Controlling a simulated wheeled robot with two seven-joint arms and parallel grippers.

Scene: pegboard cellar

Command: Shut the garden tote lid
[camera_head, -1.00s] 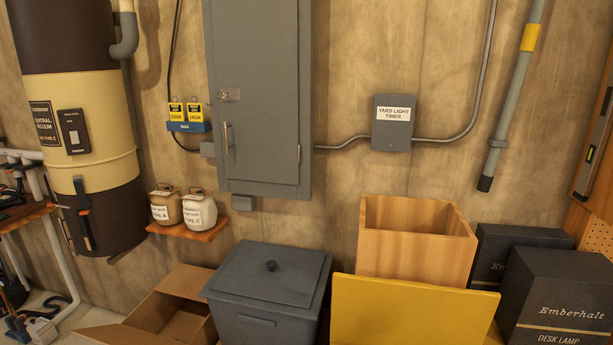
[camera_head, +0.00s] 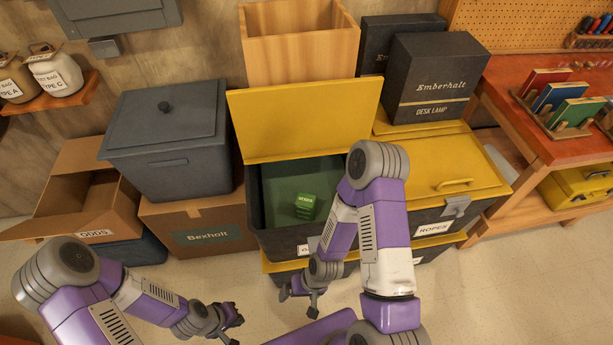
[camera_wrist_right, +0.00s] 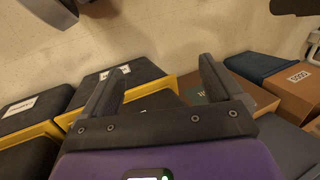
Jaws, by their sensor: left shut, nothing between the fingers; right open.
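The garden tote (camera_head: 255,215) is a dark bin whose yellow lid (camera_head: 303,120) stands open, raised at the back edge. A small green box (camera_head: 305,206) lies inside on a green bottom. The tote's front label is mostly hidden behind my right arm. My right gripper (camera_head: 298,291) is low in front of the tote, apart from the lid. In the right wrist view its two fingers (camera_wrist_right: 160,85) are spread with nothing between them. My left gripper (camera_head: 232,328) is shut and empty, lower and to the left, above the floor.
A yellow-lidded ropes tote (camera_head: 448,165) stands closed to the right. A grey lidded bin (camera_head: 165,130) sits on a cardboard box (camera_head: 197,225) at the left. A wooden box (camera_head: 300,45) and black lamp boxes (camera_head: 435,80) stand behind. The front floor is clear.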

